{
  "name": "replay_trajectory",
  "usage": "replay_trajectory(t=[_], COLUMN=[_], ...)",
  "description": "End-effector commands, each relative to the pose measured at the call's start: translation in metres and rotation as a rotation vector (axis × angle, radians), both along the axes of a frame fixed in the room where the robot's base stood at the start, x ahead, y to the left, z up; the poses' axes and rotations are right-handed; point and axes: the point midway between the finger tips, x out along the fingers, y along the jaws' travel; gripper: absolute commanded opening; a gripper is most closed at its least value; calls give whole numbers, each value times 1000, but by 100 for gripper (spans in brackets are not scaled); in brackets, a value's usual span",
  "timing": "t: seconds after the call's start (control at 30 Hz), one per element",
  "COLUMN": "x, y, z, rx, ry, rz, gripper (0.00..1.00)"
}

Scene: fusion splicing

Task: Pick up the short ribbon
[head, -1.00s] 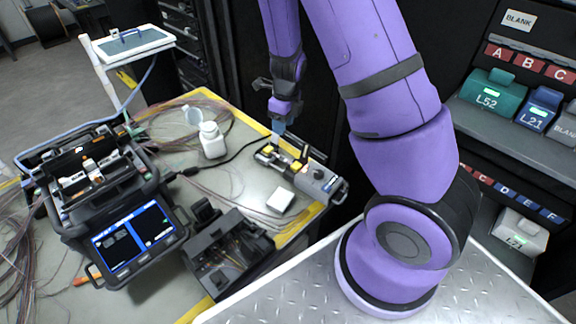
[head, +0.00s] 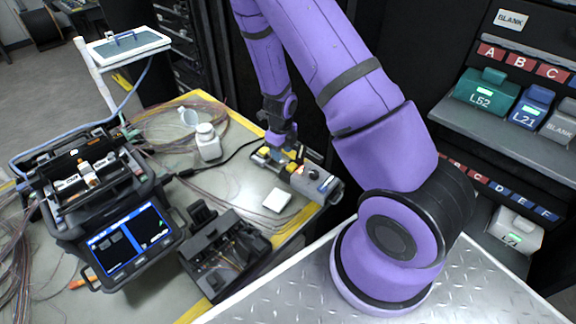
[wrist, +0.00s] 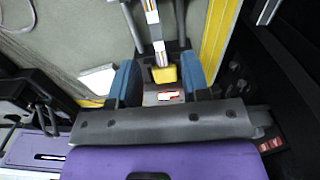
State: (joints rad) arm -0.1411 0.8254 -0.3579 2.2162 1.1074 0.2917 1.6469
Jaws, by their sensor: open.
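My gripper (head: 281,142) is low over the stripper-like tool (head: 318,182) at the table's right edge. In the wrist view my gripper (wrist: 159,66) is open, with its two blue fingers apart. A thin striped strip (wrist: 152,15), which looks like the short ribbon, runs along the tool between the finger lines and ends near a yellow block (wrist: 164,76). A small red, white and blue patch shows closer to the palm; I cannot tell if it is ribbon. No contact shows. In the head view the ribbon is too small to make out.
A fusion splicer (head: 95,185) with a lit screen stands at the left. A black open case (head: 225,250), a white block (head: 277,200) and a white bottle (head: 208,142) are near. Loose fibres and a black cable cross the table. Dark racks stand behind the arm.

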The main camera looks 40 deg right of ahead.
Motion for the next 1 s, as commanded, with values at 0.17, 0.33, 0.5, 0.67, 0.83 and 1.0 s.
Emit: replay_trajectory(t=[0.17, 0.33, 0.5, 0.67, 0.83, 1.0], x=[0, 0, 0, 0, 0, 0], y=[0, 1, 1, 1, 1, 1], z=[-23, -33, -34, -34, -34, -34], rx=[1, 0, 0, 0, 0, 0], ry=[-1, -1, -1, -1, -1, -2], rz=[-3, -2, 0, 0, 0, 0], gripper=[43, 43, 43, 25, 0, 0])
